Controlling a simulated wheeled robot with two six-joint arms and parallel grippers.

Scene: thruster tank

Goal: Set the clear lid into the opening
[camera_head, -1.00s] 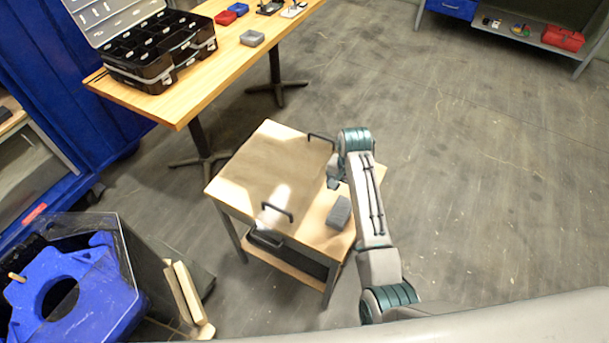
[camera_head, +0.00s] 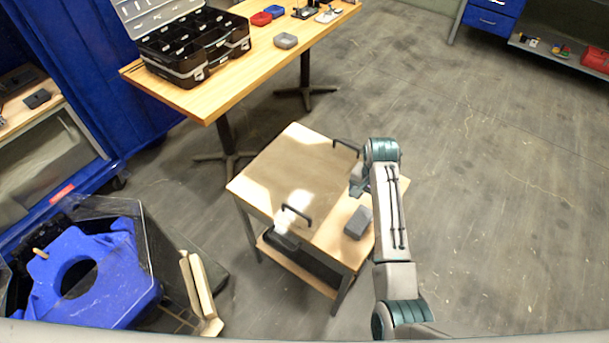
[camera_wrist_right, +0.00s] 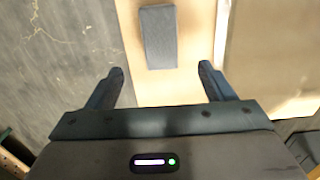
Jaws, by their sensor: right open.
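The clear lid (camera_head: 290,170) appears to lie flat on a small wooden table, its see-through panel hard to tell from the wood. Two black handles (camera_head: 296,213) stand up from it, one near its front and one at its back right. The tank (camera_head: 150,250) with clear walls stands on the floor at lower left, with a blue part (camera_head: 105,270) having a round hole. My right gripper (camera_head: 357,186) is above the table's right side, beside the lid; in the right wrist view (camera_wrist_right: 161,72) its fingers are apart and empty. My left gripper is not in view.
A grey block (camera_head: 358,222) sits on the small table, ahead of the fingers in the wrist view (camera_wrist_right: 158,37). A larger table (camera_head: 255,75) with a black organizer case (camera_head: 195,50) stands behind. Floor is free to the right. Pale boards (camera_head: 200,290) lean beside the tank.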

